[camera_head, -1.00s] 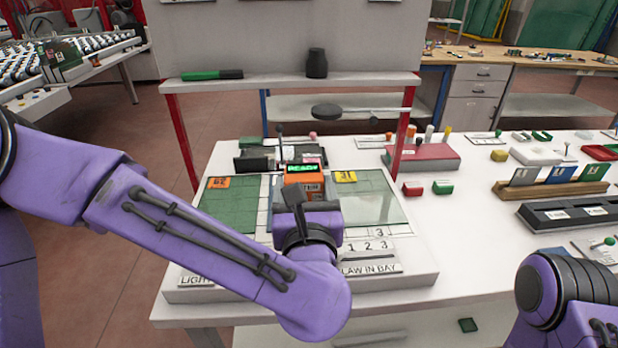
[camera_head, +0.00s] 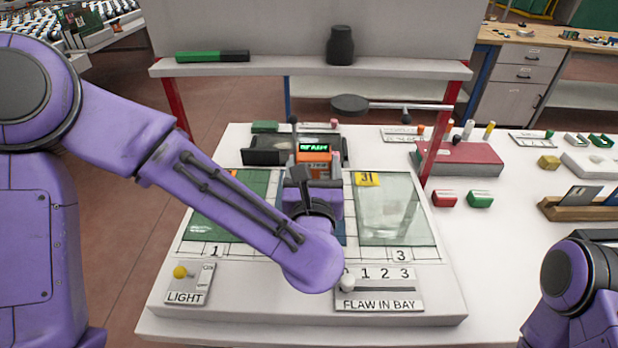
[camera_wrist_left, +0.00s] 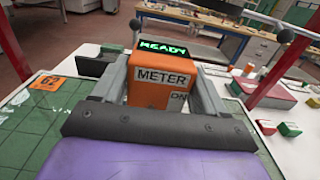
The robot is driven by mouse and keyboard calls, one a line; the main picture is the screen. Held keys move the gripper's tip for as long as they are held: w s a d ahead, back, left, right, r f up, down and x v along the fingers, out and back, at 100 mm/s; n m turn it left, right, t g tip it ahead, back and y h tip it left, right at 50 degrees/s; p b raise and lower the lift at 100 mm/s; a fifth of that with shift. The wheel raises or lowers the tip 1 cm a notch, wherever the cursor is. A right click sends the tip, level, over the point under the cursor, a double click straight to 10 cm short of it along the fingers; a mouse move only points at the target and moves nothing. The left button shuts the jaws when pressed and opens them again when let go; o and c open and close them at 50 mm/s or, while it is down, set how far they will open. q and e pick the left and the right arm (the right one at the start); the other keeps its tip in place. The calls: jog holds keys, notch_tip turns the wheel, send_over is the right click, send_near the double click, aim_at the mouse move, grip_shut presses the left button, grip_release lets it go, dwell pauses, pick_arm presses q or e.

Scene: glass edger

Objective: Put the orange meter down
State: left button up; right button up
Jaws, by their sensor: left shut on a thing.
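The orange meter (camera_head: 314,158) has a green lit display that reads READY. It also shows in the left wrist view (camera_wrist_left: 158,86), with METER and ON labels on its near face. My left gripper (camera_wrist_left: 160,75) is shut on the meter, one finger along each side of it. In the head view my left gripper (camera_head: 314,172) is over the middle of the gridded board (camera_head: 349,205), and my wrist hides part of the meter. Whether the meter's underside touches anything is hidden. Of my right arm only a purple part shows at the lower right; its gripper is out of view.
Glass panes lie in bay 1 (camera_head: 232,228) and bay 3 (camera_head: 400,220). A LIGHT panel (camera_head: 189,284) and a FLAW IN BAY panel (camera_head: 381,290) are at the front. A black holder (camera_head: 268,150) is behind the meter. A shelf (camera_head: 290,66) on red posts spans the back.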

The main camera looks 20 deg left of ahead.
pick_arm(q)
jog(key=f, duration=0.1)
jog(key=a+f, duration=0.1)
jog(key=f, duration=0.1)
jog(key=w+f, duration=0.1)
jog(key=shift+w+a+f, duration=0.1)
jog(key=shift+a+f, duration=0.05)
jog(key=shift+f, duration=0.2)
jog(key=shift+w+f, duration=0.1)
jog(key=shift+f, duration=0.2)
jog(key=shift+f, duration=0.15)
jog(key=o, duration=1.2)
